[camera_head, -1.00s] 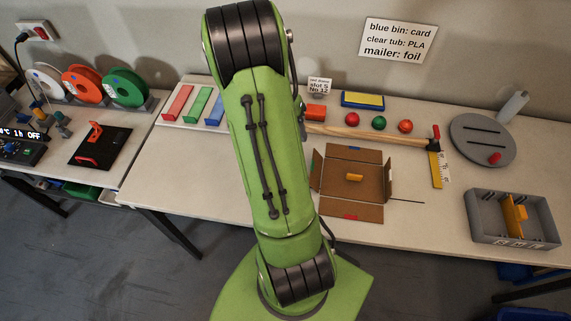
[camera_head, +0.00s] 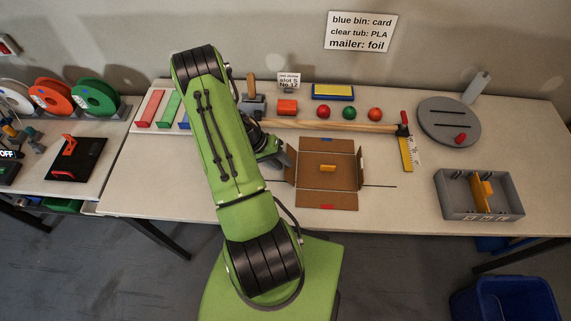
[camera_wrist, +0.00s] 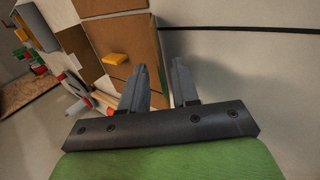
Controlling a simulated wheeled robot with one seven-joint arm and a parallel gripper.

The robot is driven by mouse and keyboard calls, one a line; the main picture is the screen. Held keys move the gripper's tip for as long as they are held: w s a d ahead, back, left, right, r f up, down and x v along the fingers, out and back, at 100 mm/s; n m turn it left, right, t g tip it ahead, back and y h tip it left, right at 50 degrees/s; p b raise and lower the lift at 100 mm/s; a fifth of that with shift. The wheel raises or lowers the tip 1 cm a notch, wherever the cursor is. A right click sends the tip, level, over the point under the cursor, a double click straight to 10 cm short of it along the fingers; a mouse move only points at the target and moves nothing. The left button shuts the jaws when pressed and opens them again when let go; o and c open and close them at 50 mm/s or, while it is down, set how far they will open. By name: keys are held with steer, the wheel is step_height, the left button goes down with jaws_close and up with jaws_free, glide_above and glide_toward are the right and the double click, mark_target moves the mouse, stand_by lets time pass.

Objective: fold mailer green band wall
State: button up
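The brown cardboard mailer (camera_head: 345,183) lies opened out on the table, with a blue mark on its far flap and a red mark on its near flap. A small yellow-orange block (camera_head: 328,168) sits on its middle panel. The left wall (camera_head: 291,168) is partly hidden by my arm, and I cannot make out a green band on it. My gripper (camera_wrist: 160,64) is open and empty at the mailer's left side. In the wrist view the mailer (camera_wrist: 135,38) and block (camera_wrist: 114,59) show beyond the fingers. I cannot tell whether a finger touches the cardboard.
A grey divided tray (camera_head: 455,208) and grey disc (camera_head: 450,110) are at right. Table in front is clear.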

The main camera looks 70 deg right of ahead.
mark_target(281, 173)
steer(key=shift+x, duration=1.35)
jaws_close()
steer(key=shift+f, duration=0.1)
steer(key=g+b, duration=0.1)
steer(key=b, duration=0.1)
steer(key=w+f+g+b, duration=0.1)
steer(key=b, duration=0.1)
steer(key=shift+f+h+b, duration=0.3)
steer(key=shift+b, duration=0.1)
steer(key=g+b, duration=0.2)
steer(key=b, duration=0.1)
steer(key=shift+w+a+f, duration=0.15)
steer(key=shift+w, duration=0.1)
steer(key=shift+r+g, duration=0.25)
steer(key=shift+g, duration=0.05)
jaws_free()
